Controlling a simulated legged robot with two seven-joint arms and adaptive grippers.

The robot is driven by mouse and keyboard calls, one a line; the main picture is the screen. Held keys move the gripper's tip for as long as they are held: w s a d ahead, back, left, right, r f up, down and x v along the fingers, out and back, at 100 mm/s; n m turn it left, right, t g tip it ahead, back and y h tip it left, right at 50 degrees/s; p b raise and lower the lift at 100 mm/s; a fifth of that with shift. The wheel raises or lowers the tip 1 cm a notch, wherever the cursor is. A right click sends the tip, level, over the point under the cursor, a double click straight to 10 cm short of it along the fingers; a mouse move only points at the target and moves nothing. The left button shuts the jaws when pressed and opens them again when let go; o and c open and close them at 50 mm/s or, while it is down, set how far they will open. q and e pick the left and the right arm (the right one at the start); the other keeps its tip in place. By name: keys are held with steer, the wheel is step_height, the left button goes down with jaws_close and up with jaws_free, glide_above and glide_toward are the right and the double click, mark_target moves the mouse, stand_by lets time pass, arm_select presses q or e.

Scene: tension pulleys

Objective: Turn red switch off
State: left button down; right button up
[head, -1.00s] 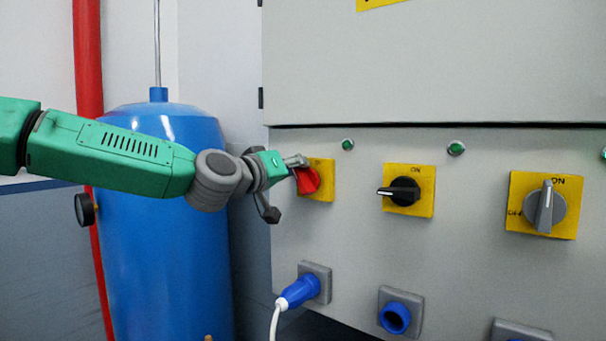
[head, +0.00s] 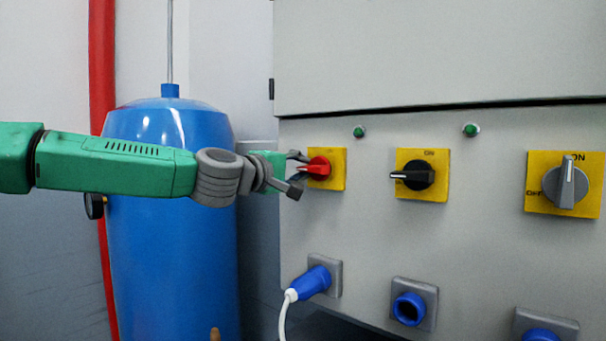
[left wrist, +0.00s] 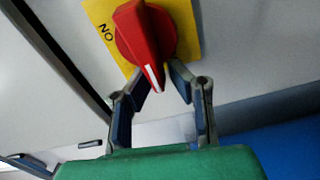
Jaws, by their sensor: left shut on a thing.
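The red switch (head: 319,167) is on a yellow plate (head: 340,170) at the left of the grey panel. Its handle lies about level, its tip pointing left in the head view. My left gripper (head: 298,174) comes in from the left and is shut on the handle's tip, with one finger on each side. In the left wrist view the red switch (left wrist: 142,35) shows a white line on its handle, and "ON" is printed on the plate beside it. The fingertips of my left gripper (left wrist: 162,80) sit around the handle's end. My right gripper is not in view.
A black switch (head: 420,175) and a grey switch (head: 567,185) are to the right on the panel. A blue plug (head: 312,282) with a white cable sits below. A blue tank (head: 170,240) and red pipe (head: 102,60) stand behind my left arm.

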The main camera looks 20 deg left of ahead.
arm_select(q)
steer(key=shift+s+d+f+n, duration=0.15)
steer(key=shift+d+f+n, duration=0.1)
steer(key=shift+f+n, duration=0.35)
steer(key=shift+b, duration=0.3)
steer(key=c, duration=1.6)
jaws_free()
steer(key=shift+o, duration=0.6)
steer(key=shift+s+a+r, duration=0.2)
steer(key=shift+a+r, duration=0.05)
steer(key=shift+r, duration=0.1)
steer(key=v, duration=1.2)
steer(key=shift+w, duration=0.1)
steer(key=shift+a+f, duration=0.1)
steer(key=shift+a, duration=0.05)
